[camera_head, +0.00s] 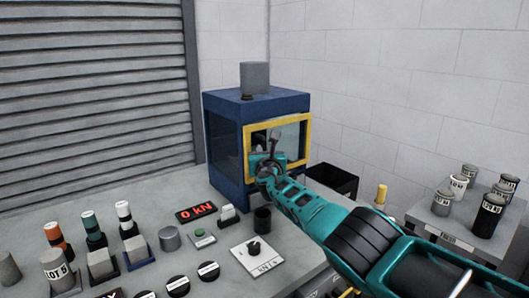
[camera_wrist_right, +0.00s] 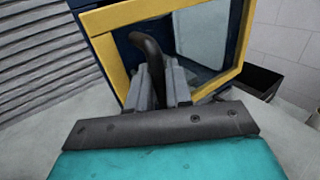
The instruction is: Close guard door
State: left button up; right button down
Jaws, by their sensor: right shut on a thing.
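The guard door (camera_head: 308,140) is a yellow frame with a clear pane on the front of a blue machine cabinet (camera_head: 225,150). Its yellow frame also fills the upper part of the right wrist view (camera_wrist_right: 112,20). I cannot tell whether the door sits flush or slightly ajar. My right gripper (camera_head: 267,161) is at the door, shut on its dark curved handle (camera_wrist_right: 150,48). In the right wrist view, the grey fingers (camera_wrist_right: 160,88) stand on both sides of the handle, whose upper end rises above them. My left gripper is not in view.
The bench (camera_head: 150,215) holds a red "0 kN" display (camera_head: 196,212), a dial plate (camera_head: 257,256), a dark cup (camera_head: 262,219) and several labelled cylinders at left. A black bin (camera_head: 333,180) stands right of the cabinet. A side table (camera_head: 450,228) carries several canisters.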

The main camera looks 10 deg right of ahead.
jog(key=shift+a+r, duration=0.15)
jog(key=c, duration=1.2)
grip_release()
jog(key=shift+c, duration=0.2)
jog(key=shift+a, duration=0.1)
jog(key=s+a+p, duration=0.1)
jog(key=s+p, duration=0.4)
jog(key=s, duration=0.7)
jog(key=shift+s, duration=0.35)
jog(key=shift+s+a+f, duration=0.1)
jog(key=shift+a+f, duration=0.05)
jog(key=shift+f, duration=0.05)
